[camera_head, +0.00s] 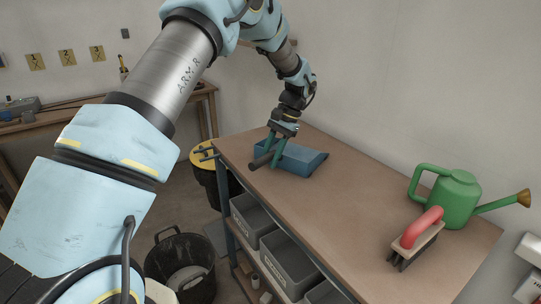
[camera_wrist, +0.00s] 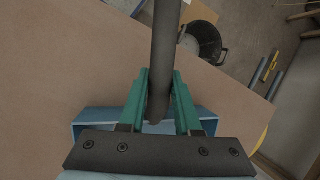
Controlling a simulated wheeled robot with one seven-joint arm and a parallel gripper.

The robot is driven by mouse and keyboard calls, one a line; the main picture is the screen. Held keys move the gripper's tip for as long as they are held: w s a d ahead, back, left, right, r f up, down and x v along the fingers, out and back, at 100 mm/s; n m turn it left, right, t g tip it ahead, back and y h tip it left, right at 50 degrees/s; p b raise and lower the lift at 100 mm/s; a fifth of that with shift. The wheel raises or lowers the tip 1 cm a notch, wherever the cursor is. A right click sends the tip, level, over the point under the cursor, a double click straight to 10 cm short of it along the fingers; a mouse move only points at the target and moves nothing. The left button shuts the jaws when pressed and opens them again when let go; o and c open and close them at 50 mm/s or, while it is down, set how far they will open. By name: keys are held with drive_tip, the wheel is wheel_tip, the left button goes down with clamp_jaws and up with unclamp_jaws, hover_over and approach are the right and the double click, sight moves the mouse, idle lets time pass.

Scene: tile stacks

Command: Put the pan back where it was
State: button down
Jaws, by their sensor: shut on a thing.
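The pan (camera_head: 306,159) is a blue dustpan with a dark round handle (camera_head: 259,162). It is at the far left end of the brown workbench (camera_head: 340,198); I cannot tell whether it rests on the top or is just above it. My gripper (camera_head: 275,160), with green fingers, is shut on the handle from above. In the wrist view the dark handle (camera_wrist: 165,60) runs between the fingers of my gripper (camera_wrist: 160,105). Parts of the blue pan (camera_wrist: 92,123) show behind the fingers; the rest is hidden by the gripper body.
A green watering can (camera_head: 455,201) and a red-handled brush (camera_head: 418,239) stand at the bench's right end. The middle of the bench is clear. Grey bins (camera_head: 290,262) sit below. A black bucket (camera_head: 180,264) and a yellow-lidded bin (camera_head: 207,153) stand on the floor left.

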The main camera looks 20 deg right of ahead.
drive_tip(key=c, duration=0.6)
unclamp_jaws()
drive_tip(key=b+v, duration=0.3)
drive_tip(key=v, duration=0.9)
drive_tip(key=w+a+f+n+h, duration=0.1)
drive_tip(key=w+a+n+h, duration=0.1)
drive_tip(key=a, duration=1)
drive_tip(key=s+a+f+n+h, duration=0.1)
drive_tip(key=s+a+f+n, duration=0.1)
drive_tip(key=s+a, duration=0.3)
drive_tip(key=s+a+f+n+t+h, duration=0.1)
drive_tip(key=s+a+f+n, duration=0.1)
drive_tip(key=a, duration=1)
drive_tip(key=s+a+f+n+t+h, duration=0.1)
drive_tip(key=s+a+f+n, duration=0.1)
drive_tip(key=s+a+n, duration=0.2)
drive_tip(key=s+a, duration=0.3)
drive_tip(key=a, duration=0.2)
drive_tip(key=shift+s+a+f, duration=0.2)
drive_tip(key=shift+s, duration=0.1)
